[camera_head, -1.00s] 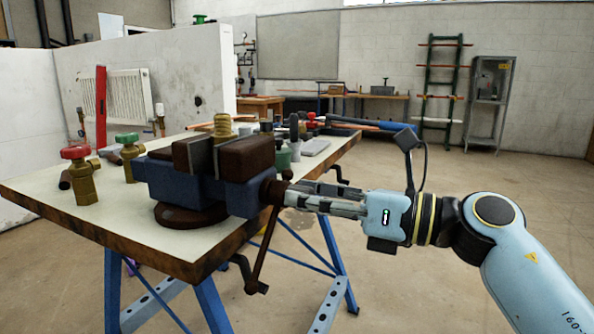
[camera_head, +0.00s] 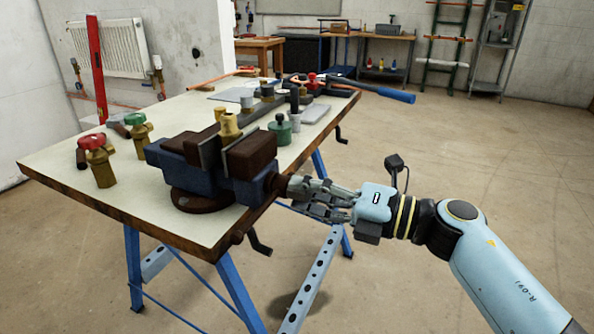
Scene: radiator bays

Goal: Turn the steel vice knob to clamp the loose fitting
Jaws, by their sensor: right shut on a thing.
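The blue and rust-brown vice (camera_head: 195,170) is mounted at the near right part of the bench top. A brass fitting (camera_head: 230,126) stands upright between its jaws; I cannot tell how tightly it is gripped. The vice knob (camera_head: 271,184) is at the right end of the vice, beyond the bench edge, partly hidden by my fingers. My right gripper (camera_head: 292,190) comes in from the right and is shut on the knob. My left gripper is out of view.
The bench top (camera_head: 100,220) also bears a red-handled valve (camera_head: 99,160), a green-handled valve (camera_head: 135,133), a green pot (camera_head: 280,130) and several tools. A blue-handled tool (camera_head: 385,92) overhangs the right side. Blue trestle legs (camera_head: 228,290) stand below; the floor at right is clear.

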